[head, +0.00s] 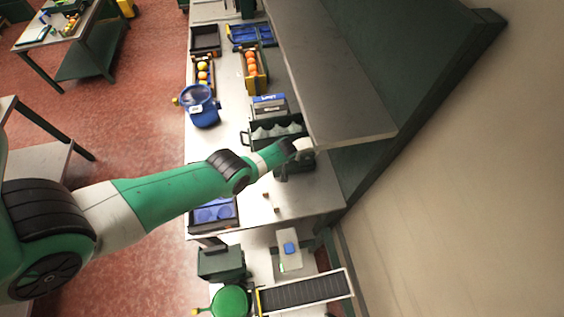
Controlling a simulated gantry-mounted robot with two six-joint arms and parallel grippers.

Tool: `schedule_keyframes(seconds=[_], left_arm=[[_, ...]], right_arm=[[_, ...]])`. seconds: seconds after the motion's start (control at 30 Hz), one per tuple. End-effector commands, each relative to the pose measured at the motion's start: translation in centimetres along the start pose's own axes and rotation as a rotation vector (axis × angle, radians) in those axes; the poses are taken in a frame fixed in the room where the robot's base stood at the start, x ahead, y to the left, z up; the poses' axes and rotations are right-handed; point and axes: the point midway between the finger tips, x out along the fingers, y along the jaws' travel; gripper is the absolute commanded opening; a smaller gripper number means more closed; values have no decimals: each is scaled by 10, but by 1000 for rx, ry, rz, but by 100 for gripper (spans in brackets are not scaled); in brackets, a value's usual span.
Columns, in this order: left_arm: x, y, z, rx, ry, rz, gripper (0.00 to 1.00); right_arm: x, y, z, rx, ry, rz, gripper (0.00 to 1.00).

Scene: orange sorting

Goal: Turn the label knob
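My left arm comes in from the left across the bench. My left gripper (293,170), dark, is over the bench beside the shelf's lower end. Its fingers are too small and dark to tell whether they are open or shut. No part is clearly readable as the label knob. A blue round device (202,112) with a white label and a small yellow knob (175,100) stands at the bench's left edge, well away from the gripper. A white box with a blue square (289,250) stands below the gripper. My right gripper is not in view.
The grey shelf (345,110) overhangs the bench on the right. A crate of oranges (265,74), a rack (247,137) and a dark tray (234,220) stand on the bench. A conveyor (310,292) and a green round device (231,302) are at the bottom.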

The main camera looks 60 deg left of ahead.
Motion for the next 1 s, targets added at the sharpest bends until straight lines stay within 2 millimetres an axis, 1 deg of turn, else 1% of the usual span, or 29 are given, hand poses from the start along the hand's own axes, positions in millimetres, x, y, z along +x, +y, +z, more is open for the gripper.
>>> schedule_keyframes(seconds=[0.03, 0.27, 0.3, 0.37, 0.4, 0.47, 0.5, 0.57, 0.6, 0.73, 0.77, 1.0], left_arm=[[3, 0, 0, 0, 0, 0, 82], [2, 0, 0, -1, 0, 0, 82], [2, 0, 0, -1, 0, 0, 81], [2, 0, 0, -1, 0, 0, 70], [2, 0, 0, -1, 0, 0, 63], [2, 0, 0, -1, 0, 0, 52], [2, 0, 0, -1, 0, 0, 45], [2, 0, 0, -1, 0, 0, 34], [2, 0, 0, -1, 0, 0, 27], [2, 0, 0, -1, 0, 0, 3], [2, 0, 0, -1, 0, 0, 0], [2, 0, 0, 12, 0, 7, 0]], right_arm=[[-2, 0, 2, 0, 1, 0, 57], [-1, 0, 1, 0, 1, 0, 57], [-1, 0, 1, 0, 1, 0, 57], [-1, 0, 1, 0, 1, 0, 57], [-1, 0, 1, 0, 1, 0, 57], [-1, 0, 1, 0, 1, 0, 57], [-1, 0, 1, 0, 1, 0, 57], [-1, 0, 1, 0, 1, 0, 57], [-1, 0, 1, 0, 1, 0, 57], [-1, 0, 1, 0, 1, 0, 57], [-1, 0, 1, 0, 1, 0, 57], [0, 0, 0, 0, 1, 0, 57]])
